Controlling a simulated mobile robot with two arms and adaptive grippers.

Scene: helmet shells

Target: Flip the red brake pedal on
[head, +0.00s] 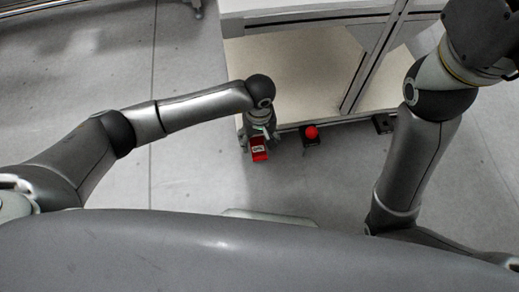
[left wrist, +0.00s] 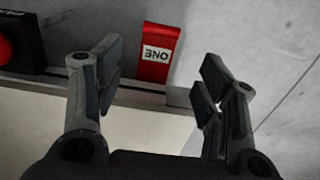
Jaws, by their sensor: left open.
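The red brake pedal (head: 259,154) sticks out at the lower front edge of the white workbench, with a white label on it. In the left wrist view the pedal (left wrist: 157,38) is a red flap whose label reads upside down. My left gripper (head: 260,132) is just above the pedal and partly hides its upper end. In the left wrist view my left gripper (left wrist: 163,72) is open, with the pedal showing in the gap beyond the fingertips. I cannot tell whether they touch. My right gripper is out of view.
A red round knob (head: 311,132) on a black base stands right of the pedal, and it also shows in the left wrist view (left wrist: 4,48). A dark bracket (head: 383,124) is farther right. The workbench's pale lower shelf (head: 300,75) lies behind. The grey floor in front is clear.

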